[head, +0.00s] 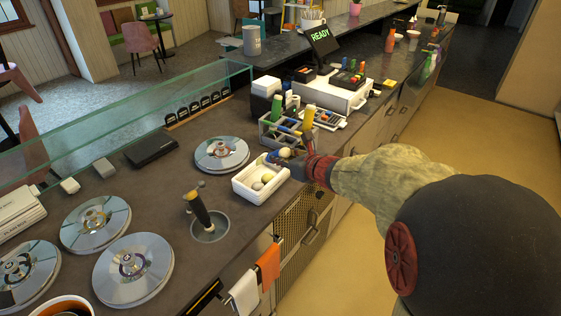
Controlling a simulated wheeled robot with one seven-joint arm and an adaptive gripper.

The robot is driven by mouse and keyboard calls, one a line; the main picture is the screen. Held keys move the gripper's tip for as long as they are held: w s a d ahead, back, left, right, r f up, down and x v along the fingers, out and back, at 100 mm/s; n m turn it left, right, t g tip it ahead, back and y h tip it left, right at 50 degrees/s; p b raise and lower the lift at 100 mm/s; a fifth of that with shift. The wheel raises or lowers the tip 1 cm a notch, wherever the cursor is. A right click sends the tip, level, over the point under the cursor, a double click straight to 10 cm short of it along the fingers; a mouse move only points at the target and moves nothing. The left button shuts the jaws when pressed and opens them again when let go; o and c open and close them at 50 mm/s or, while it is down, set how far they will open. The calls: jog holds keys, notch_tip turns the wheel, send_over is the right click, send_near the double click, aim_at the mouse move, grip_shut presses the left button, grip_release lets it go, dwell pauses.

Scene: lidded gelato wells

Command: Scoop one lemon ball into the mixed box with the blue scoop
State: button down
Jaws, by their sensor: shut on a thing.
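The white open box (246,192) stands on the dark counter. It has a divider and holds pale balls (265,179), one of them whitish and one more yellow. My gripper (288,160) is at the box's far right side, small and partly hidden by my own arm. It is shut on the blue scoop (274,156), of which only a little blue shows above the box's far edge. A pale rounded shape (285,153) shows at the scoop; I cannot tell whether it is a ball in its bowl. No lemon well can be told apart by label.
Several round metal lids (222,153) cover wells at the left. A dark-handled tool (199,209) stands in a round sink before the box. A grey caddy (275,135) with coloured handles is behind my gripper. A glass guard (120,115) runs along the back.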

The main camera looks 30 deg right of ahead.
jog(key=shift+s+f+t+b, duration=0.45)
jog(key=shift+s+t+b, duration=0.1)
jog(key=shift+b, duration=2.05)
jog(key=shift+r, duration=0.1)
notch_tip(320, 180, up, 6)
jog(key=p, duration=0.3)
